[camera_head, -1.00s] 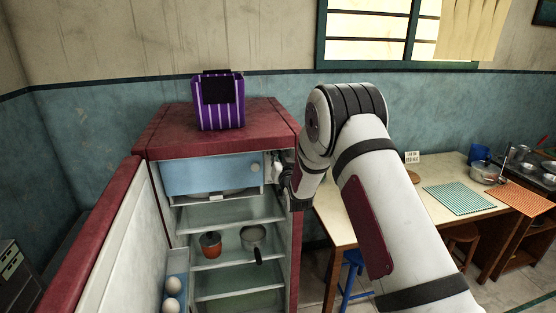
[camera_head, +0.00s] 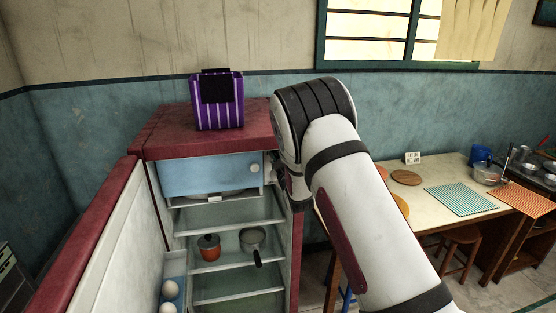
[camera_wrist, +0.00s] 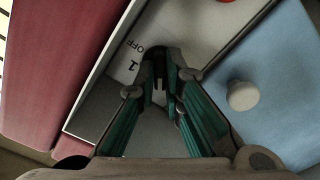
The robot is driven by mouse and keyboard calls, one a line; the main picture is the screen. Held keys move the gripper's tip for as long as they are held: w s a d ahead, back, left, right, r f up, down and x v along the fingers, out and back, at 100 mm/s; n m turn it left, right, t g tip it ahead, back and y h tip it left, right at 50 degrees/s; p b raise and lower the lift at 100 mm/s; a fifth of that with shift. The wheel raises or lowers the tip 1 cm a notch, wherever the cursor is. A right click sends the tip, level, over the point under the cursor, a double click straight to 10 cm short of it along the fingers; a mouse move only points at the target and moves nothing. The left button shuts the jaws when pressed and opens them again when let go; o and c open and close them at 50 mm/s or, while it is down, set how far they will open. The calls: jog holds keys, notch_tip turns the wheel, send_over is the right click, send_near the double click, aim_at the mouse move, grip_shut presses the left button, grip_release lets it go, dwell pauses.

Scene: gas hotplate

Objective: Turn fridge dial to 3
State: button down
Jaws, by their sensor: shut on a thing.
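The open fridge (camera_head: 165,143) stands at the left in the head view, with a dark red body. In the wrist view its pale inner wall (camera_wrist: 208,42) carries the printed marks "OFF" and "1" (camera_wrist: 133,67). My gripper (camera_wrist: 161,68) is at this wall just beside those marks, its fingers closed together on the dial. The fingertips hide the dial, so I cannot read its setting; no "3" shows. In the head view my arm covers most of the gripper at the fridge's right inner side.
A blue freezer door (camera_head: 208,175) with a white round knob (camera_wrist: 242,95) is close beside my gripper. The open fridge door (camera_head: 90,225) is at the left. A pot (camera_head: 252,238) is on a shelf. A table (camera_head: 430,178) stands at the right.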

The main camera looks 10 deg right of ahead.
jog(key=shift+f+n, duration=0.1)
jog(key=shift+n, duration=0.5)
jog(key=c, duration=1.7)
grip_release()
jog(key=s, duration=1.2)
